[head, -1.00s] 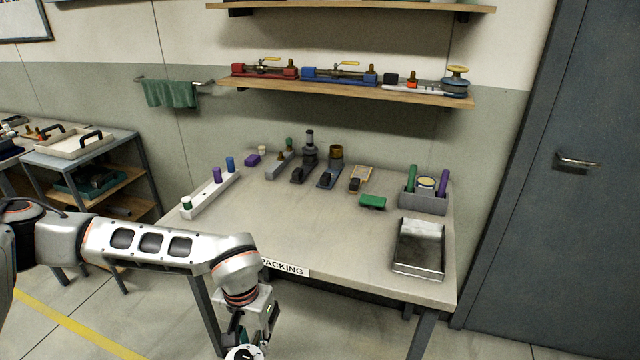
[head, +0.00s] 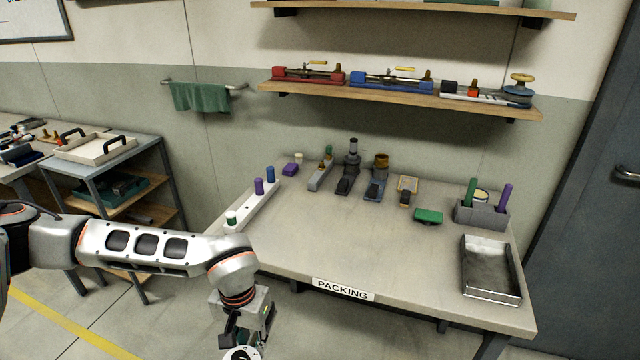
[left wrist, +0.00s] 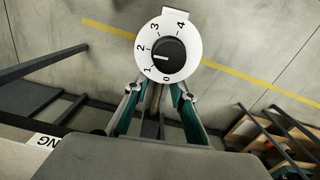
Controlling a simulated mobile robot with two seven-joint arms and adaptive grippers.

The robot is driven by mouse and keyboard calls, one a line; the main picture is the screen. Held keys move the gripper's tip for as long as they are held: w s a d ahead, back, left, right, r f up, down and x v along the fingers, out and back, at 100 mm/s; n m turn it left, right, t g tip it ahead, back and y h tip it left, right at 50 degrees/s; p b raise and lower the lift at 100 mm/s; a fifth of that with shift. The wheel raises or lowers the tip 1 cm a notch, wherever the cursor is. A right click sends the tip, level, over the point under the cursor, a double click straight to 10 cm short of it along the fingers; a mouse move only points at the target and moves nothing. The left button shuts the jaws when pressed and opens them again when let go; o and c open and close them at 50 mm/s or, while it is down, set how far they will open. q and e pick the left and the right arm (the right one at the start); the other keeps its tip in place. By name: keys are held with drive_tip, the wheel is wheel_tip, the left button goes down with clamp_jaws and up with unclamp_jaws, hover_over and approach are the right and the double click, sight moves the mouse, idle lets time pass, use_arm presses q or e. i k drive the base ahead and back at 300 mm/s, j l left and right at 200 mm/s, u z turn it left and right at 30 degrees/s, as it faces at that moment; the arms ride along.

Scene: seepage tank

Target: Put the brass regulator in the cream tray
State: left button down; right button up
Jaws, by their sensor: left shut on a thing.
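My left gripper (head: 238,335) hangs low in front of the packing table, its fingers partly hidden in the head view. In the left wrist view the gripper (left wrist: 161,92) is shut on a round white dial (left wrist: 147,52) with numbers 0 to 4 and a black knob. The dial also shows at the bottom edge of the head view (head: 240,354). Its body behind the face is mostly hidden, and I see no brass on it. The cream tray (head: 84,157), with black handles, sits on a grey cart at the left, apart from the gripper. My right gripper is out of view.
The grey cart (head: 110,160) has lower wooden shelves with a dark teal thing. The packing table (head: 330,240) bears a metal tray (head: 490,270), a white rack (head: 250,208) and several fittings. Open floor lies between table and cart.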

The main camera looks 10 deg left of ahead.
sight(95, 153)
drive_tip(key=i+j, duration=0.1)
drive_tip(key=j, duration=0.3)
drive_tip(key=j+u, duration=0.1)
drive_tip(key=j, duration=0.35)
drive_tip(key=i+j, duration=0.15)
drive_tip(key=j, duration=0.25)
drive_tip(key=i+j+u, duration=0.1)
drive_tip(key=j, duration=0.35)
drive_tip(key=i+j, duration=0.15)
drive_tip(key=j, duration=0.25)
drive_tip(key=i+j+u, duration=0.1)
drive_tip(key=j, duration=0.3)
drive_tip(key=i+j, duration=0.1)
drive_tip(key=j, duration=0.3)
drive_tip(key=i+j, duration=0.15)
drive_tip(key=j, duration=0.25)
drive_tip(key=i+j+u, duration=0.1)
drive_tip(key=j, duration=0.3)
drive_tip(key=i+j+u, duration=0.1)
drive_tip(key=i+j, duration=0.75)
drive_tip(key=i+u, duration=0.05)
drive_tip(key=i, duration=0.05)
